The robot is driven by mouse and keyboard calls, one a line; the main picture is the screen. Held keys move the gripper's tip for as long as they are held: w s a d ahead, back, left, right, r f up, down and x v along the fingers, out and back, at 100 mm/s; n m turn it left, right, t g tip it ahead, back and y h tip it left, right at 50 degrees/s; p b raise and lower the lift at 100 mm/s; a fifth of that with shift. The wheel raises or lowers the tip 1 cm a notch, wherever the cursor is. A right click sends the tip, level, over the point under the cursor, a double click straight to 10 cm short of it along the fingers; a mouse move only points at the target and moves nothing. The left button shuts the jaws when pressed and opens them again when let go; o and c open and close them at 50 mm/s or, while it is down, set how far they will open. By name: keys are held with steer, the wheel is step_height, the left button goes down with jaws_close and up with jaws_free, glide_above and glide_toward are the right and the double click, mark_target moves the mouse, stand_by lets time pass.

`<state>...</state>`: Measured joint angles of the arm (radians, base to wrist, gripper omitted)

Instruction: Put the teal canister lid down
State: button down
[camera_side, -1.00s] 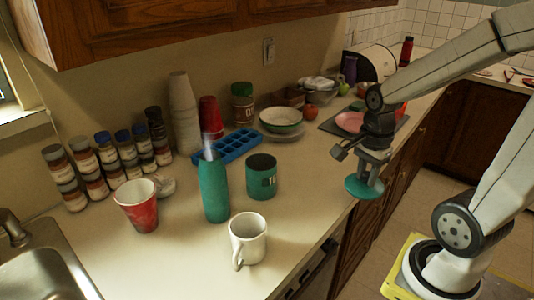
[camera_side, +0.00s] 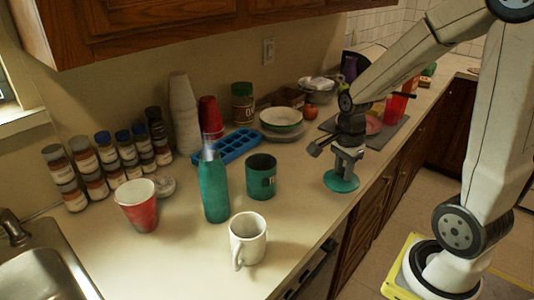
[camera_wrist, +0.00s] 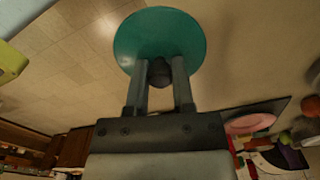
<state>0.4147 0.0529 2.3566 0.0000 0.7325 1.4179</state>
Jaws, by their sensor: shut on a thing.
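The teal canister lid (camera_side: 341,182) is a flat round disc with a dark knob. My gripper (camera_side: 345,163) is shut on the knob, with the disc below the fingers, at the front edge of the counter right of the teal canister. In the wrist view the lid (camera_wrist: 160,35) fills the top middle, and my gripper (camera_wrist: 160,75) has a finger on each side of the knob. I cannot tell whether the lid touches the counter. The teal canister (camera_side: 261,177) stands upright and open-topped on the counter.
A blue ice tray (camera_side: 227,146) and stacked bowls (camera_side: 281,120) are behind. A dark board (camera_side: 385,135) lies to the right. Counter between canister and lid is clear.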

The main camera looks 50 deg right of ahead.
steer(key=shift+w+d+f, duration=0.35)
steer(key=shift+w+f, duration=0.7)
steer(key=shift+w+d+f, duration=0.3)
steer(key=shift+w+f, duration=0.75)
steer(key=shift+w, duration=0.05)
steer(key=shift+w+d+f, duration=0.35)
steer(key=shift+w+f, duration=0.7)
steer(key=shift+w+f, duration=0.1)
steer(key=shift+f, duration=0.05)
steer(key=shift+w+d+f, duration=0.1)
steer(key=shift+w+f, duration=0.05)
steer(key=shift+f, duration=1.55)
steer(key=shift+f, duration=0.1)
steer(key=shift+c, duration=2.4)
jaws_free()
step_height(320, 180, up, 12)
